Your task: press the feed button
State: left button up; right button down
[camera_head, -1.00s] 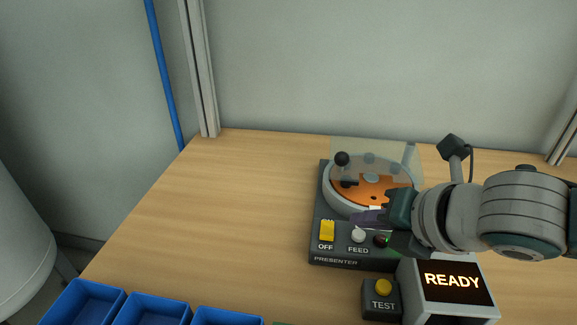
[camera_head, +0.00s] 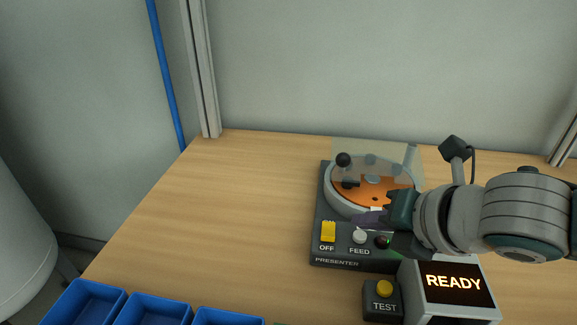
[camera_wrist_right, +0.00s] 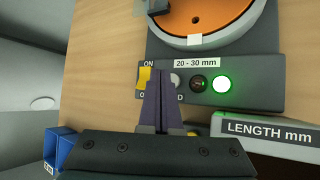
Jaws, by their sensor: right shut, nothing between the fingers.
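The feed button (camera_head: 360,237) is a pale round cap on the dark presenter panel (camera_head: 340,251), above the word FEED. In the right wrist view the feed button (camera_wrist_right: 176,80) is partly hidden behind my fingers. My right gripper (camera_head: 366,219) is shut and empty, with its purple fingers pointing left just above and behind the button in the head view. In the wrist view its fingertips (camera_wrist_right: 158,73) overlap the space between the button and the yellow switch (camera_wrist_right: 144,77). I cannot tell whether they touch the panel. My left gripper is out of view.
The presenter's orange bowl (camera_head: 379,190) has a clear cover and black knob. A dark button (camera_head: 382,242) and green lamp (camera_wrist_right: 222,85) are beside the feed button. A READY display (camera_head: 453,283) and yellow TEST button (camera_head: 384,288) stand in front.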

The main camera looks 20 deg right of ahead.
jog(key=shift+f, duration=0.1)
dwell(0.4)
jog(key=shift+f, duration=0.35)
jog(key=shift+f+b, duration=0.45)
dwell(0.5)
dwell(0.4)
jog(key=shift+r+p, duration=0.9)
jog(key=shift+p, duration=0.15)
notch_tip(320, 180, up, 5)
jog(key=p, duration=0.5)
